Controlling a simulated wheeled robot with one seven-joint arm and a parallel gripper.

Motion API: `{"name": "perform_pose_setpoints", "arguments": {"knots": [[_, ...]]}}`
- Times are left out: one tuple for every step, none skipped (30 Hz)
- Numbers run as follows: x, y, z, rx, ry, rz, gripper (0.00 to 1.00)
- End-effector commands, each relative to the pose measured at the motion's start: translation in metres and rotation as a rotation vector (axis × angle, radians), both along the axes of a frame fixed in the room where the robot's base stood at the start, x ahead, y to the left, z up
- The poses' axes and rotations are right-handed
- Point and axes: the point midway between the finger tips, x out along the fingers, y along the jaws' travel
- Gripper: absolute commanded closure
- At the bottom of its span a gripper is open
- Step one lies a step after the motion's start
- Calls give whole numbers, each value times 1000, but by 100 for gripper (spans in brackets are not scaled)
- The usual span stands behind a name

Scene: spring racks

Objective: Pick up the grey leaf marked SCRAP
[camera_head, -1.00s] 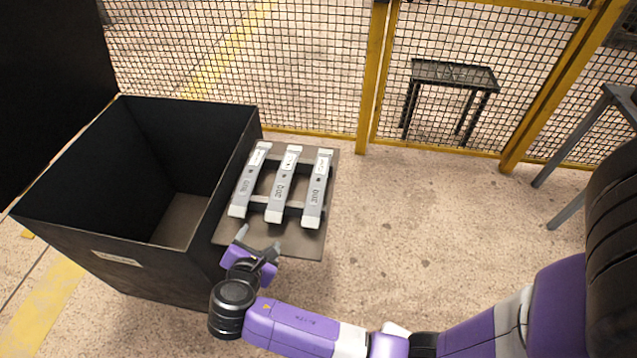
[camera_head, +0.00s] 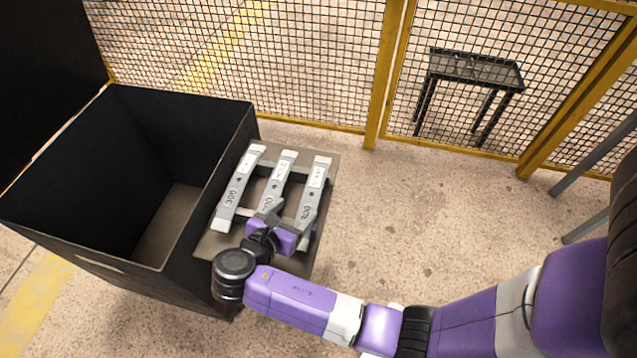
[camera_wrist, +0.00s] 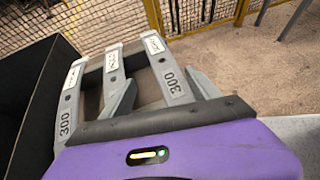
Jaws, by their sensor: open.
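Three grey leaves lie side by side on a rack: a left leaf (camera_head: 240,188), a middle leaf (camera_head: 281,177) and a right leaf (camera_head: 315,188). The middle leaf (camera_wrist: 112,70) is partly hidden by a finger. Each has a white tag at its far end, too small to read, so I cannot tell which says SCRAP. My gripper (camera_head: 286,217) is open and empty over the near ends. In the wrist view its fingers (camera_wrist: 163,88) appear either side of the right leaf.
A deep dark open bin (camera_head: 207,135) stands immediately left of the rack (camera_head: 218,246). A yellow-framed mesh fence (camera_head: 378,90) runs behind. A small dark table (camera_head: 477,70) stands beyond it. The floor right of the rack is clear.

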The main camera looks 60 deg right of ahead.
Motion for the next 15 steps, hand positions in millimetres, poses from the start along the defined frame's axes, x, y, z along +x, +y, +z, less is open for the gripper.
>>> {"name": "perform_pose_setpoints", "arguments": {"knots": [[0, -1, -1, 0, 1, 0, 29], [0, -3, -2, 0, 2, -1, 29], [0, -6, -4, 0, 2, -2, 29], [0, -9, -5, 0, 2, -2, 29], [1, -12, -7, 0, 2, -2, 29], [1, -15, -9, 0, 2, -2, 29], [2, -18, -10, 0, 2, -2, 29], [2, -21, -11, 0, 2, -1, 29], [3, -24, -13, 0, 2, -1, 29], [2, -26, -14, 0, 2, -2, 29], [2, -29, -16, 0, 2, -4, 29], [3, -34, -18, 0, 2, -4, 29], [2, -38, -20, 0, 2, -4, 29], [3, -42, -21, 0, 2, -4, 29], [3, -47, -24, 0, 2, -4, 29]]}}
